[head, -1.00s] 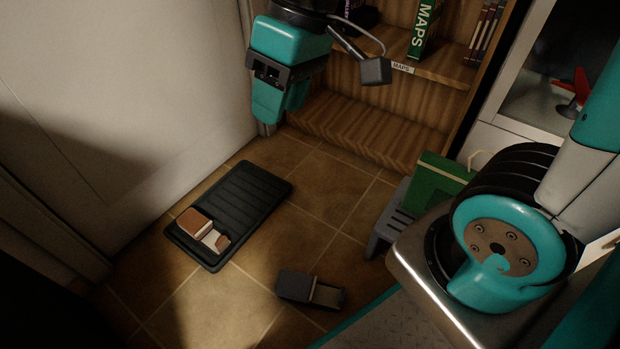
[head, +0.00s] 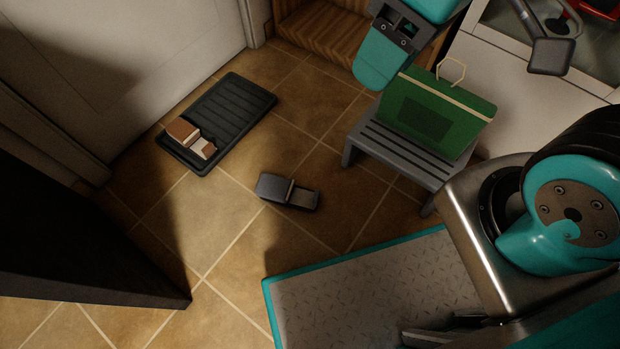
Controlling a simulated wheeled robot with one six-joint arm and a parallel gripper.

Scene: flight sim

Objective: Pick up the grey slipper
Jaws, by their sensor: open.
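The grey slipper (head: 288,191) lies on the tiled floor in the middle of the head view, dark at its left end and lighter inside at its right end. Nothing touches it.
A black ribbed tray (head: 232,108) holds a brown and white slipper (head: 190,137). A green bag (head: 432,112) stands on a grey slatted stool (head: 372,147) right of the slipper. A dark panel (head: 90,240) fills the lower left. Floor around the slipper is clear.

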